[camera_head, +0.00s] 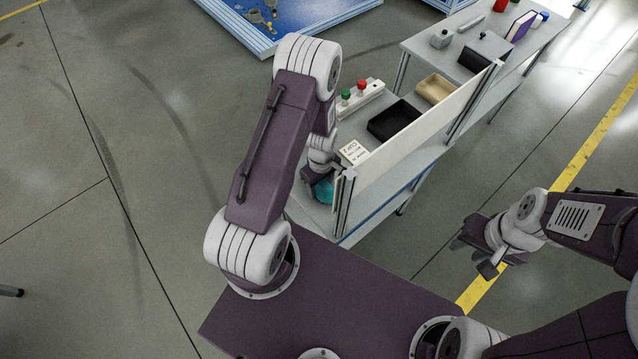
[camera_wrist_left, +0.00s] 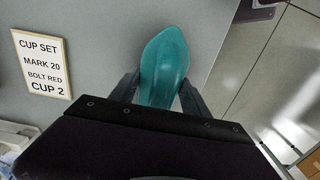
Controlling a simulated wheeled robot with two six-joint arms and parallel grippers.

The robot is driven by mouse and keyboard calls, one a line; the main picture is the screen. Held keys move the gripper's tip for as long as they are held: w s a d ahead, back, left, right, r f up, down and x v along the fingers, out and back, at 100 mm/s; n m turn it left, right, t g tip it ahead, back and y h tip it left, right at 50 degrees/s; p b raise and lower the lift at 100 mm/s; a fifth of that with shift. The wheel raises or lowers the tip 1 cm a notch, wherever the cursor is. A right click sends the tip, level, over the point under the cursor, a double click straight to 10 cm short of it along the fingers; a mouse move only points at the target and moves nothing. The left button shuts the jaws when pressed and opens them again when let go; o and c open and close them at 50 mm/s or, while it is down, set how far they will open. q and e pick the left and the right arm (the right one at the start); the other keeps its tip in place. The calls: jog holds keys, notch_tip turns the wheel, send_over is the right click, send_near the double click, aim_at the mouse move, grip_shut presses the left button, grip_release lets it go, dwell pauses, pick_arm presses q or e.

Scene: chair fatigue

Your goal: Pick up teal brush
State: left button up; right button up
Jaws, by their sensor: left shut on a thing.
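The teal brush (camera_head: 322,191) shows only in part in the head view, low by the near end of the grey table, with my left arm in front of it. In the left wrist view the brush (camera_wrist_left: 164,62) is a smooth teal oval pointing away from the wrist. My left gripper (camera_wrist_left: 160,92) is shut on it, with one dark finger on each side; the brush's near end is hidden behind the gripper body. My right gripper (camera_head: 474,256) is off to the right over the floor, empty, with its fingers apart.
A button box (camera_head: 358,98), a black bin (camera_head: 391,121) and a tan bin (camera_head: 434,89) sit farther along the table. An upright white panel (camera_head: 420,135) edges the table's right side. Open floor lies left.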

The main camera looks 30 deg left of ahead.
pick_arm(q)
notch_tip(320, 180, up, 10)
jog(key=shift+p, duration=0.45)
